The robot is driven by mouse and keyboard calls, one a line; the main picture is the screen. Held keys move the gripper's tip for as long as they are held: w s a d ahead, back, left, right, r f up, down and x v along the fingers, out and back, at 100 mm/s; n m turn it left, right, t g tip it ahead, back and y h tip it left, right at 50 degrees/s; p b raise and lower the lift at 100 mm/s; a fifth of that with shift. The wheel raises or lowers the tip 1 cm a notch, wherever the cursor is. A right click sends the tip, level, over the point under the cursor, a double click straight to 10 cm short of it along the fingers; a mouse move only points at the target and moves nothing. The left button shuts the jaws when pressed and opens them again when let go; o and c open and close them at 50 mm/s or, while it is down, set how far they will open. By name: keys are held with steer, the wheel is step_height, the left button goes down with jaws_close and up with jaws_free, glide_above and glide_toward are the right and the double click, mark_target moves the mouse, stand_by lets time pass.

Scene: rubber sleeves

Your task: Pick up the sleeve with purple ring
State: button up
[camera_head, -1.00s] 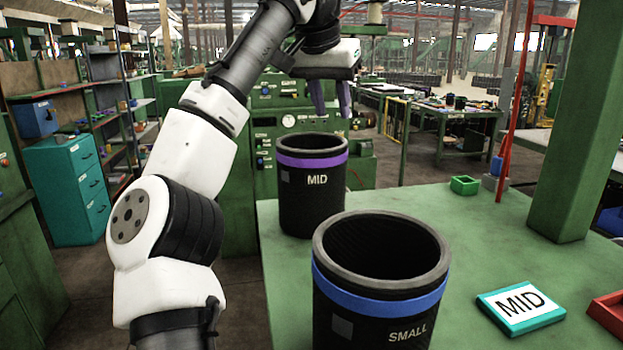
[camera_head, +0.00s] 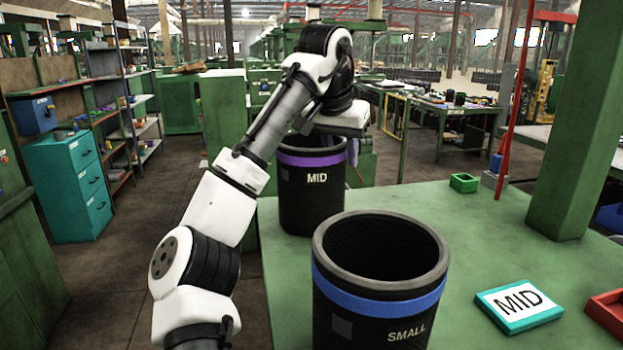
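The sleeve with the purple ring (camera_head: 312,205) is black, marked MID, and stands upright on the green table at the back left. My gripper (camera_head: 340,128) is right over its top opening, pointing down. A bit of one purplish finger shows at the right edge of the sleeve's rim. The other finger is hidden by the sleeve or the gripper body, so I cannot tell how far the fingers are apart or whether they touch the sleeve.
A larger black sleeve with a blue ring (camera_head: 378,285), marked SMALL, stands in front on the green table (camera_head: 480,230). A teal MID sign (camera_head: 520,305), a red tray (camera_head: 608,312) and a small green box (camera_head: 463,183) lie to the right. A green post (camera_head: 575,130) rises at the right.

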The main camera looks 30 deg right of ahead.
steer(key=shift+x, duration=1.1)
jaws_close()
stand_by(0.6)
